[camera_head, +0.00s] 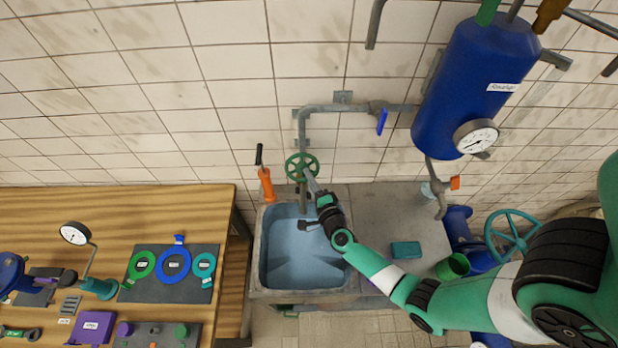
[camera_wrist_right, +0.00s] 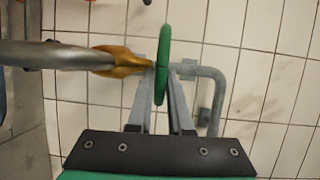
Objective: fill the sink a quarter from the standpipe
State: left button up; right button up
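The grey sink (camera_head: 256,262) stands right of the workbench. Its inside looks pale blue; I cannot tell the water level. The grey standpipe (camera_head: 302,127) runs down the tiled wall above it and carries a green handwheel (camera_head: 296,158). My right gripper (camera_head: 309,178) reaches over the sink to this wheel. In the right wrist view the wheel (camera_wrist_right: 163,45) is edge-on between my fingers, which seem to press on its rim. A brass-tipped spout (camera_wrist_right: 118,62) is beside it; no stream is clearly visible. My left gripper is not in view.
An orange tool (camera_head: 266,184) stands at the sink's back left. A blue tank (camera_head: 475,75) with a gauge (camera_head: 476,137) hangs at right. A blue lever (camera_head: 382,121) is on the upper pipe. The workbench (camera_head: 150,205) holds coloured rings and tools.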

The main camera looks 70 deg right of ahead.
grip_shut()
jog(key=shift+s+d+f+n+t+y+b, duration=0.2)
jog(key=shift+n+t+y+b, duration=0.3)
jog(key=shift+b, duration=0.4)
jog(key=n+t+y+b, duration=0.1)
jog(key=b, duration=0.1)
jog(key=d+n+t+y+b, duration=0.1)
jog(key=y+b, duration=0.1)
jog(key=b, duration=0.1)
jog(key=n+y+b, duration=0.1)
jog(key=b, duration=0.2)
jog(key=shift+s+d+f+n+t+y, duration=0.1)
jog(key=shift+s+d+n+t+y, duration=0.2)
jog(key=shift+s+t+y, duration=0.1)
jog(key=shift+d+r+n+y+b, duration=0.15)
jog(key=shift+n+y+b, duration=0.25)
jog(key=shift+y, duration=0.2)
jog(key=shift+d+r+n+y+b, duration=0.15)
jog(key=shift+n+y+b, duration=0.15)
jog(key=shift+y+b, duration=0.25)
jog(key=shift+a, duration=0.15)
jog(key=o, duration=0.6)
grip_release()
